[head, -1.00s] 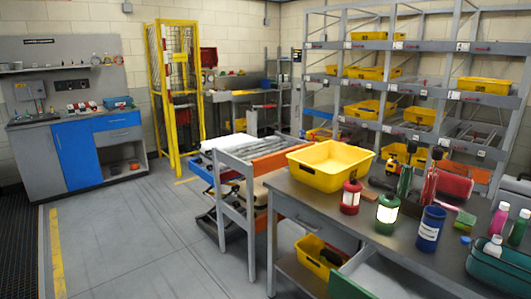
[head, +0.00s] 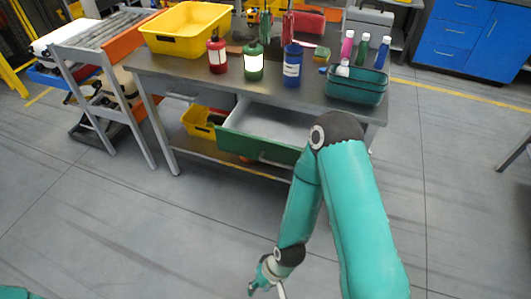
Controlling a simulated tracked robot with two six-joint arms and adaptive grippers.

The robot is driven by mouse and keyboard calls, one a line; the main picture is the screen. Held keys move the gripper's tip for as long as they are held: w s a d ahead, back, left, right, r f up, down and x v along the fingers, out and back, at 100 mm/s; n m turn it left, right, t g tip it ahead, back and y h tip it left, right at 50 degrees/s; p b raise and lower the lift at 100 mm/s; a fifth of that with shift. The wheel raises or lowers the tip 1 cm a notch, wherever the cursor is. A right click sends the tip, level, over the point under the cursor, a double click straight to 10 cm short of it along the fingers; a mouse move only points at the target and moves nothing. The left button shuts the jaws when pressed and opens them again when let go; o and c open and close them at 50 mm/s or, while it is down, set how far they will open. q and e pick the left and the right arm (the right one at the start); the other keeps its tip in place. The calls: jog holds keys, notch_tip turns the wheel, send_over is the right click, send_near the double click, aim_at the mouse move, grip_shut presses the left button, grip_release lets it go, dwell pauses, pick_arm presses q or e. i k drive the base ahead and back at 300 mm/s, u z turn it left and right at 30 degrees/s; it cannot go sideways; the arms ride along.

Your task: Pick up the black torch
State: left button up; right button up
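I cannot make out a black torch in the head view. On the grey workbench (head: 325,98) stand a red lantern (head: 217,56), a green lantern (head: 254,62) and a blue cylinder with a white label (head: 292,65). My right gripper (head: 265,284) is low at the bottom of the view, in front of the bench and over the floor. It is small and partly cut off by the arm angle, so its fingers are unclear. Only a bit of my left arm shows at the bottom left corner; its gripper is out of view.
A drawer with a green front (head: 258,146) stands open; the part of its inside that shows is pale and empty. A yellow bin (head: 187,28), a teal basket (head: 357,84) and several bottles (head: 363,48) are on the bench. Another yellow bin (head: 199,121) is on the lower shelf.

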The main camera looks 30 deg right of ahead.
aim_at(238, 35)
jog(key=u, duration=0.05)
jog(key=i, duration=0.2)
jog(key=z, duration=2.75)
jog(key=i, duration=4.3)
